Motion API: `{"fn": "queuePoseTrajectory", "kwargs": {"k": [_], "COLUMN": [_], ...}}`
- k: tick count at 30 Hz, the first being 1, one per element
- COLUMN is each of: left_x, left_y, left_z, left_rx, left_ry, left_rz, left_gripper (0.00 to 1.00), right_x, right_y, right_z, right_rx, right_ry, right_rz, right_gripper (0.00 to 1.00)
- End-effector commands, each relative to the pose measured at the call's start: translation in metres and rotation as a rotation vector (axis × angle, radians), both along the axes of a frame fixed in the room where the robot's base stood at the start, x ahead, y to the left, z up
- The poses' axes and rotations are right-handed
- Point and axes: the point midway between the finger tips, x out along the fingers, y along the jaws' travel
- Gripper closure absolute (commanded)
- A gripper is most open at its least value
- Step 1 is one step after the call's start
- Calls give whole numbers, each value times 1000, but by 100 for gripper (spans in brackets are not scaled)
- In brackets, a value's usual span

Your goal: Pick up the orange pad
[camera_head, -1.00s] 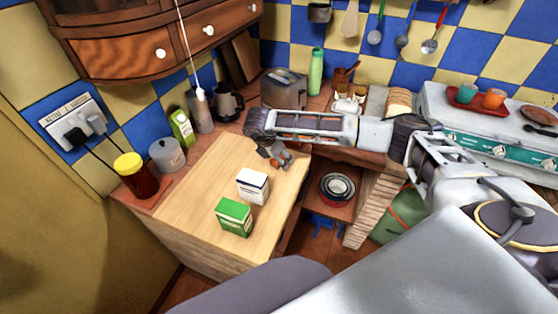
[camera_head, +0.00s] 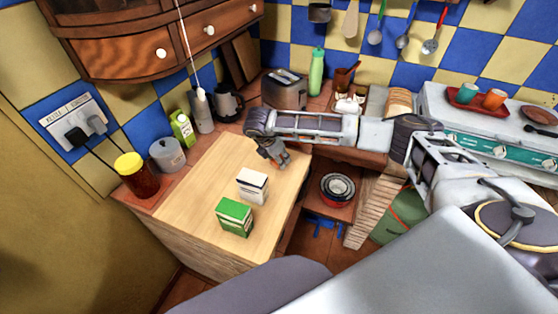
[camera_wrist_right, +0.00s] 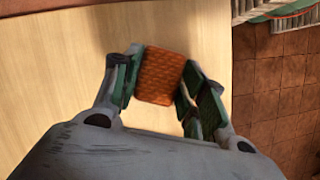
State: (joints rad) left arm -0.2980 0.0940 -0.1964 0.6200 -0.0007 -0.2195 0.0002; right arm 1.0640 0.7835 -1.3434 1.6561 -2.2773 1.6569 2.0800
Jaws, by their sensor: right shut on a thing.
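The orange pad (camera_wrist_right: 161,75) has a woven-looking surface and sits between the two green-padded fingers of my right gripper in the right wrist view. My right gripper (camera_wrist_right: 160,92) is shut on it, with a finger against each side. In the head view my right gripper (camera_head: 275,158) is over the right back part of the light wooden board (camera_head: 190,205), and the pad is hidden or too small to make out there. I cannot tell whether the pad touches the board. My left gripper is not in view.
A white box (camera_head: 252,186) and a green box (camera_head: 234,217) stand on the board in front of my gripper. The board's left part is clear.

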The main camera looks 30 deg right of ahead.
Motion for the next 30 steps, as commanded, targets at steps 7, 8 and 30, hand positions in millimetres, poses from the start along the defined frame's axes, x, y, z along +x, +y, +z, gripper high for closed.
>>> {"fn": "queuePoseTrajectory", "kwargs": {"k": [7,8,30], "left_x": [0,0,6], "left_y": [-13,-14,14], "left_z": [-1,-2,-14], "left_rx": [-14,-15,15], "left_ry": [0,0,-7], "left_rz": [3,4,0], "left_gripper": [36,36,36], "right_x": [1,1,0], "right_y": [0,0,0], "right_z": [6,8,96], "right_rx": [0,0,0], "right_ry": [-1,-2,-1], "right_rz": [-1,-1,2], "right_gripper": [77,77,77]}}
